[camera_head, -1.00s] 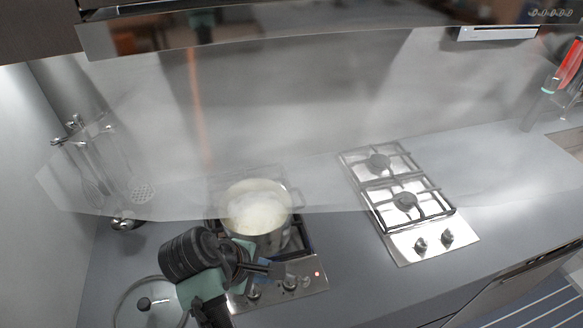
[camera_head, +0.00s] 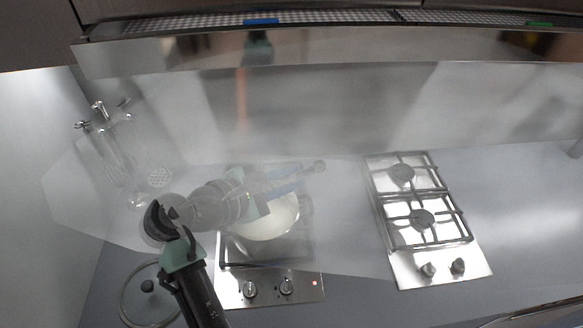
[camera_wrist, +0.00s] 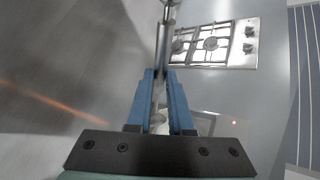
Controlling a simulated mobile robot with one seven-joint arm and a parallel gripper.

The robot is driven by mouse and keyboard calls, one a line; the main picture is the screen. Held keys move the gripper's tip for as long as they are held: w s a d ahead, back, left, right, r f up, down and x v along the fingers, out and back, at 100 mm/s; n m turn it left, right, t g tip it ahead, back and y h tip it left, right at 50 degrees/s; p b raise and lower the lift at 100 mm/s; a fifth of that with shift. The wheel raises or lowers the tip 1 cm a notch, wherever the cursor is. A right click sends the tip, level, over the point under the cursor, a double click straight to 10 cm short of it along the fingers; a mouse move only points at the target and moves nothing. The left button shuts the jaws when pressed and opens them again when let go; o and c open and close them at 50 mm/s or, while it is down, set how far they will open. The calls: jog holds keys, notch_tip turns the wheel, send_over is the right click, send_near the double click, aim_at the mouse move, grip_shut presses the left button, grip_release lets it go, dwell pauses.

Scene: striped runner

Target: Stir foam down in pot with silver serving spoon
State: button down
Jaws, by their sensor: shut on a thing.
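The pot (camera_head: 272,228) stands on the left hob in the head view, with pale contents. My arm and gripper hide much of its upper part. My gripper (camera_head: 296,178) reaches over the pot's back side, pointing right. In the wrist view my gripper's blue fingers (camera_wrist: 162,74) are shut on the silver serving spoon (camera_wrist: 166,38). A slim metal length of it runs out beyond the fingertips. Its bowl cannot be made out. A small part of the pot's pale inside shows between the fingers in the wrist view (camera_wrist: 160,118).
A second gas hob (camera_head: 421,216) lies to the right, empty. A glass lid (camera_head: 148,287) lies at the front left. Utensils (camera_head: 110,130) hang at the left wall. A range hood (camera_head: 300,50) overhangs the top. The counter between the hobs is clear.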

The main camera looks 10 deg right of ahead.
jog(key=s+d+f+b, duration=0.4)
jog(key=s+f+b, duration=0.1)
jog(key=s, duration=0.1)
dwell(0.5)
jog(key=shift+d, duration=0.1)
jog(key=shift+f, duration=0.1)
jog(key=w+a+f+b, duration=0.4)
jog(key=w+f+b, duration=0.2)
jog(key=f, duration=0.5)
jog(key=shift+w+b, duration=0.35)
jog(key=shift+w, duration=0.05)
dwell(1.0)
jog(key=shift+p, duration=0.4)
dwell(0.5)
